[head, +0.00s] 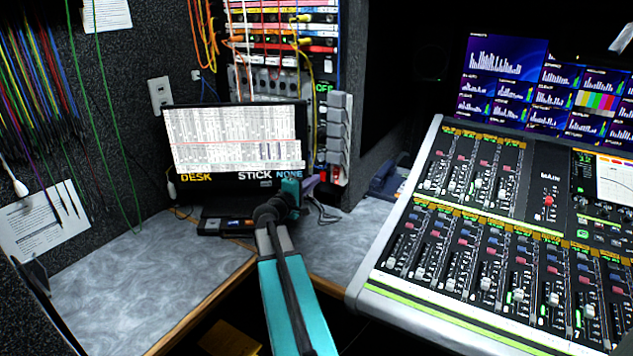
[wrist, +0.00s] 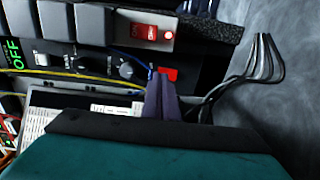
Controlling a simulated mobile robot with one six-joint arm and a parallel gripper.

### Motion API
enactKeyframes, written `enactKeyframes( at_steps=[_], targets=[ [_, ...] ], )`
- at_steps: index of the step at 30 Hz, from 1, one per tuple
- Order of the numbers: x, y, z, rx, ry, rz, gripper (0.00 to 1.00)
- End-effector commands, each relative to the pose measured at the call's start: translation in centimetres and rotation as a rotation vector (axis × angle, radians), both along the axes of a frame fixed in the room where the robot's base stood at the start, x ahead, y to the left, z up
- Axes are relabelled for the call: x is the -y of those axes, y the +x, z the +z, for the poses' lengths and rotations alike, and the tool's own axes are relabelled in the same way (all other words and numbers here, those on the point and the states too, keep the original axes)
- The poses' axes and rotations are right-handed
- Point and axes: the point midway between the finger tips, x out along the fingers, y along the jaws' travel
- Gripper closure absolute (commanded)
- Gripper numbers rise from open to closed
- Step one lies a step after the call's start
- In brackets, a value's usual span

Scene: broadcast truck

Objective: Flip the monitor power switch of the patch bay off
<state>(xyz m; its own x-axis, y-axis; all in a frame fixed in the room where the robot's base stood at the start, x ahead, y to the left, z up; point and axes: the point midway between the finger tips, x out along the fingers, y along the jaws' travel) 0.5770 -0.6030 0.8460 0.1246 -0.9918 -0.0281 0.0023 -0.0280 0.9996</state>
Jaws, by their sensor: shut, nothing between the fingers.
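In the head view my gripper (head: 312,184) is in front of the rack's lower right.
Grey blocks (wrist: 92,22) and a green OFF display (wrist: 14,52) are beside the switch panel. The mixing console (head: 490,235) fills the right; the left desk (head: 130,285) is clear.

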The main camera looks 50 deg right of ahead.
Motion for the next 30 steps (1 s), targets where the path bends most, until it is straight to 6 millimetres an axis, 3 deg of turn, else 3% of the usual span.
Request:
enactKeyframes(
  at_steps=[18, 30],
  targets=[
    [-8.3, -1.1, 0.6, 0.000, 0.001, 0.003, 1.00],
    [-9.9, -1.2, 0.7, 0.000, 0.001, 0.001, 1.00]
  ],
)
